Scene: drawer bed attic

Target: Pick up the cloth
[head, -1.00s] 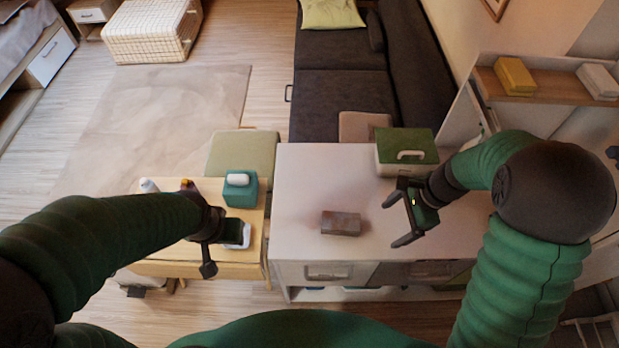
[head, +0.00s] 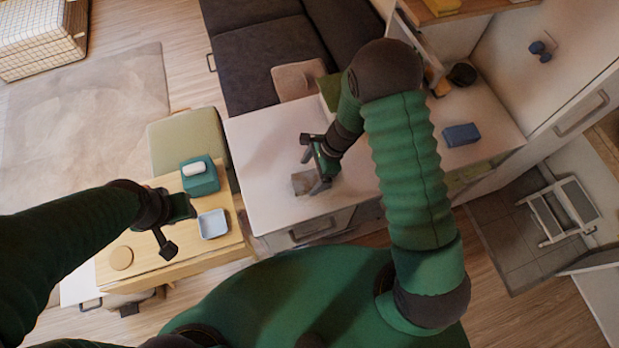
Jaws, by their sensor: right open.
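A small grey-brown block-shaped bundle (head: 302,183), perhaps the folded cloth, lies on the white counter (head: 262,150) near its front edge. I cannot tell its material for sure. My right gripper (head: 309,164) is open, with its fingers spread. One finger overlaps the bundle's right side in the head view; I cannot tell whether it touches. Nothing shows between the fingers. My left gripper (head: 168,232) hangs over the wooden table (head: 190,262) at left, and its jaw opening is not clear.
The wooden table holds a teal box with a white top (head: 200,176), a pale blue dish (head: 212,224) and a round wooden disc (head: 121,258). A blue block (head: 461,134) lies on the counter right of my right arm. A green-lidded box (head: 329,92) is mostly hidden behind that arm.

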